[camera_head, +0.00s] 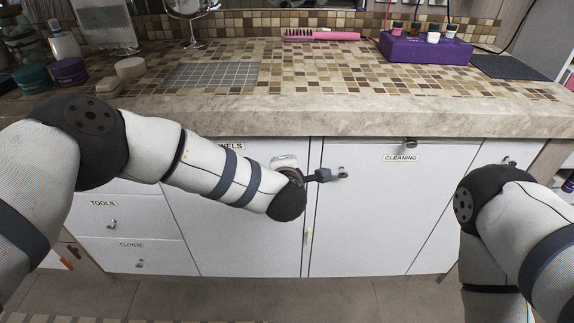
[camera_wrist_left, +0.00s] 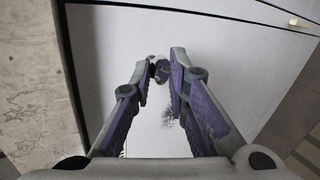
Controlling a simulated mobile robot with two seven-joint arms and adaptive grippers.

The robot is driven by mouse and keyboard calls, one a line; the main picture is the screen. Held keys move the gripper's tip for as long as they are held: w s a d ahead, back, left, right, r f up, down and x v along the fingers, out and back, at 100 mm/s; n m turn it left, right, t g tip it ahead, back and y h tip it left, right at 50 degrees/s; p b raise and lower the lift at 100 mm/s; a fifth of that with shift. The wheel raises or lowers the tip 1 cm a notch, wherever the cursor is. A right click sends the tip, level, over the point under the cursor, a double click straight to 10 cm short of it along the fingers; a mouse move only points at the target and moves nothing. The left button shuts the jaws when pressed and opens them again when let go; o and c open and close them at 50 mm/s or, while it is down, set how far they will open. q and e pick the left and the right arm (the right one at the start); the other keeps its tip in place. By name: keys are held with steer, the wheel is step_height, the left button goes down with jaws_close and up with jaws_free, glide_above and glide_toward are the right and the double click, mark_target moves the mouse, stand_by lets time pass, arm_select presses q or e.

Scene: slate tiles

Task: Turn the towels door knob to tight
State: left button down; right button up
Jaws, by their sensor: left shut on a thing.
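The towels door (camera_head: 215,215) is white, and its label (camera_head: 232,146) is partly covered by my left arm. The knob's markings and turn angle are too small to read. My right gripper is out of view; only the right arm shows.
A stone-edged countertop (camera_head: 330,117) overhangs the doors close above the left gripper. The cleaning door (camera_head: 375,225) is at the right of the seam. Tools and cloths drawers (camera_head: 135,222) are at the left. The floor (camera_head: 300,298) below is clear.

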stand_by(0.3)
arm_select(q)
steer(key=c, duration=1.5)
jaws_free()
steer(key=shift+c, duration=0.2)
steer(key=v, duration=1.2)
steer(key=shift+f, duration=0.1)
